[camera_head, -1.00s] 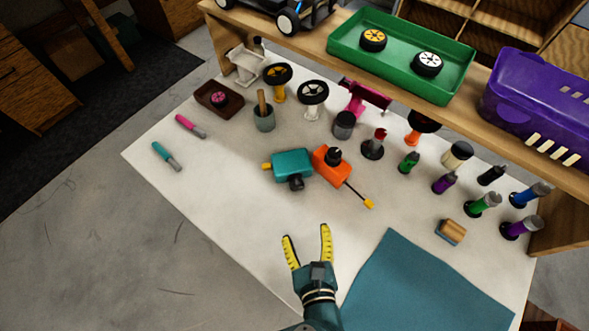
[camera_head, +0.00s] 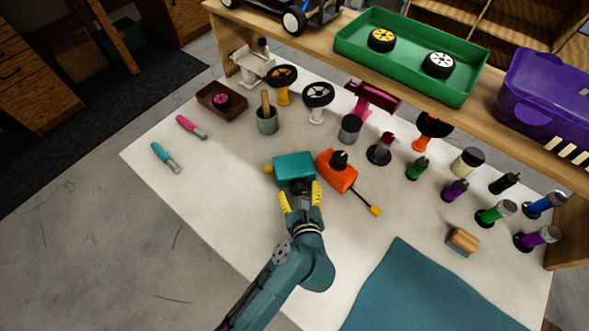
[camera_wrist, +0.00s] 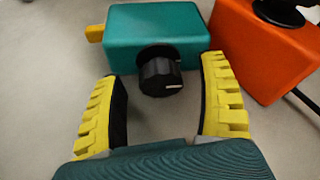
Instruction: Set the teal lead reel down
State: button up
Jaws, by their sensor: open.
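The teal lead reel (camera_head: 293,166) is a teal box with a black knob and a yellow tip at its left end. It rests on the white table, left of an orange box of similar shape (camera_head: 336,172). My gripper (camera_head: 301,194) is open at the reel's near side. In the wrist view the teal reel (camera_wrist: 155,27) lies ahead of my gripper (camera_wrist: 160,95). Its black knob (camera_wrist: 160,73) shows between the yellow fingertips, with visible gaps on both sides. The reel's far side is hidden.
The orange box, with a yellow-tipped lead, stands close on the right. Behind are a grey cup (camera_head: 267,122) and wheels on stands (camera_head: 317,96). Several bottles stand at right. A blue mat (camera_head: 430,295) lies at front right.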

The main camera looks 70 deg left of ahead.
jog(key=shift+c, duration=0.2)
grip_shut()
